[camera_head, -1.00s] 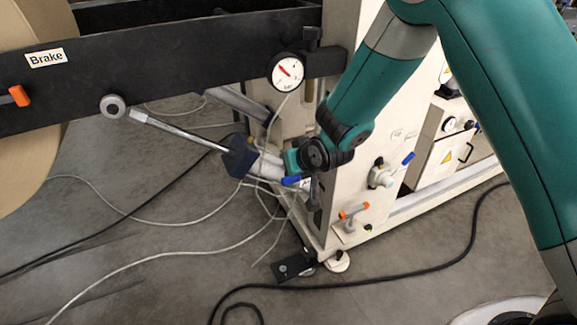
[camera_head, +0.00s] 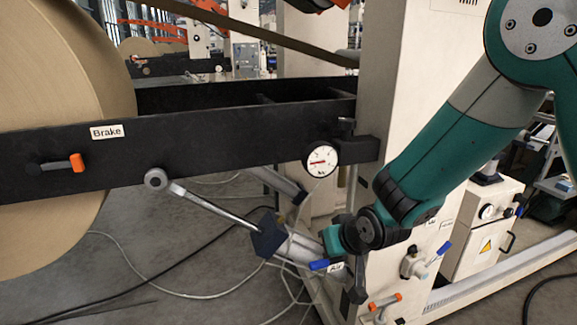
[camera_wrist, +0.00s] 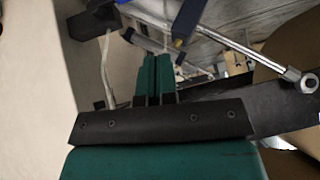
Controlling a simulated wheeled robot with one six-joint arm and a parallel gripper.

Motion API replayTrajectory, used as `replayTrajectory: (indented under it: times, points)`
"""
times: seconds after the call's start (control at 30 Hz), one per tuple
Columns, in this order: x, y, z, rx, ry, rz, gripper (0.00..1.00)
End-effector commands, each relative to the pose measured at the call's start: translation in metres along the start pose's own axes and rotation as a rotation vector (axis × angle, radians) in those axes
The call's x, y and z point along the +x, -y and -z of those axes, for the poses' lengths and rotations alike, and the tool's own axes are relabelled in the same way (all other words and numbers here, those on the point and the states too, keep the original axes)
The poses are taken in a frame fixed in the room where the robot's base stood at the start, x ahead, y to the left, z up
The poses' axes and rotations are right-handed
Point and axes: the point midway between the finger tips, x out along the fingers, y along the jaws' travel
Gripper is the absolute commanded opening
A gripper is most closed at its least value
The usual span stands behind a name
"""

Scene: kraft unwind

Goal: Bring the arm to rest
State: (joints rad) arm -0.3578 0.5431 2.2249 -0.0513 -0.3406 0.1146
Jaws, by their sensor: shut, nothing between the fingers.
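My teal arm comes in from the upper right in the head view, and its wrist is low in front of the cream machine column (camera_head: 385,100). My gripper (camera_wrist: 154,75) shows in the wrist view with its two teal fingers together and nothing between them. In the head view the fingers cannot be made out clearly. A blue lever (camera_head: 325,265) and the grey cylinder with a dark end block (camera_head: 268,236) are close to my wrist in the picture. I cannot tell whether anything touches.
A black beam labelled "Brake" (camera_head: 225,145) carries an orange-handled lever (camera_head: 77,162) and a gauge (camera_head: 321,160). A large kraft roll (camera_head: 65,75) stands left. A blue-handled valve (camera_head: 412,264) and an orange handle (camera_head: 385,301) sit right of my wrist. Cables lie on the floor.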

Motion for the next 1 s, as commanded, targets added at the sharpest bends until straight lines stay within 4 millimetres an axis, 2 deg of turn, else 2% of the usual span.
replayTrajectory:
  times: [0.03,0.13,0.3,0.5,0.67,0.7,1.0]
  points:
    - [-0.024,0.006,0.003,0.005,0.03,0.023,0.0]
    - [-0.078,0.021,-0.006,-0.002,0.139,0.086,0.0]
    - [-0.163,0.045,-0.039,-0.062,0.313,0.191,0.0]
    - [-0.235,0.059,-0.08,-0.159,0.456,0.271,0.0]
    - [-0.282,0.064,-0.114,-0.245,0.55,0.314,0.0]
    - [-0.295,0.066,-0.105,-0.249,0.559,0.316,0.0]
    - [-0.35,0.075,-0.055,-0.245,0.559,0.315,0.0]
